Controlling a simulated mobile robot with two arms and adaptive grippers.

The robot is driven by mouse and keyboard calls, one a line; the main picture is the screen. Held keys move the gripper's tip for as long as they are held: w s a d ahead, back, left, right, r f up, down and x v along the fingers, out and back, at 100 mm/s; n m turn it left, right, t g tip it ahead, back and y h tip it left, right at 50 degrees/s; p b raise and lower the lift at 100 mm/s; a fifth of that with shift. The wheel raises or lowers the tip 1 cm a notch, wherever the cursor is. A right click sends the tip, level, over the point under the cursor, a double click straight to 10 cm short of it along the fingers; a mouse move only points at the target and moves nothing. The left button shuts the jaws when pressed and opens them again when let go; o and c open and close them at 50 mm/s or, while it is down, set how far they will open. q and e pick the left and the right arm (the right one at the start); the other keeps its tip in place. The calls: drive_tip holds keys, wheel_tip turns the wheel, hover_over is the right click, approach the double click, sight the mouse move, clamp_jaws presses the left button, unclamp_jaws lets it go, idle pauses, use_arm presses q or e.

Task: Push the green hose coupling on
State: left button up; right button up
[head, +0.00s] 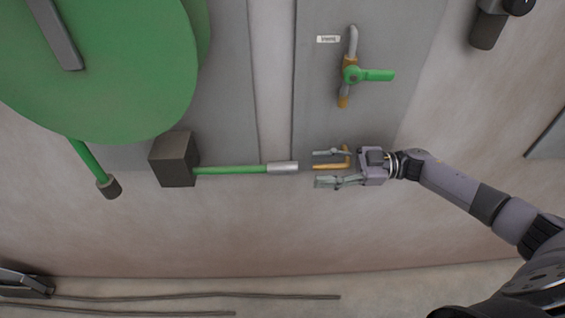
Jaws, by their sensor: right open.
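The green hose (230,169) runs level out of a dark box and ends in a silver coupling (283,167). A brass elbow pipe (330,166) lies to the right of the coupling, with its end pointing left; a small gap shows between the two. My right gripper (315,167) is open, its fingers pointing left above and below the brass pipe in the picture. Its fingertips are just right of the coupling, apart from it. Whether the fingers touch the pipe, I cannot tell. My left gripper does not show.
A brass valve with a green handle (376,75) sits on the grey panel above. A big green reel (110,80) and the dark box (173,158) are at the left. A short green hose (88,157) hangs below the reel. Cables (190,297) lie along the floor.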

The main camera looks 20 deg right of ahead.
sight(282, 168)
drive_tip(key=p+x, duration=0.2)
drive_tip(key=x, duration=0.7)
drive_tip(key=shift+w, duration=0.15)
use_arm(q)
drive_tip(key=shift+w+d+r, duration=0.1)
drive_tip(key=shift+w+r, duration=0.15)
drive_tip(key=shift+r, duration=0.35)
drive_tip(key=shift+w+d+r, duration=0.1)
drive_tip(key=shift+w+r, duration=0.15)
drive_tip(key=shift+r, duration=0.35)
use_arm(e)
drive_tip(key=shift+w+a+f, duration=0.15)
drive_tip(key=shift+a, duration=0.2)
drive_tip(key=shift+c, duration=0.3)
clamp_jaws()
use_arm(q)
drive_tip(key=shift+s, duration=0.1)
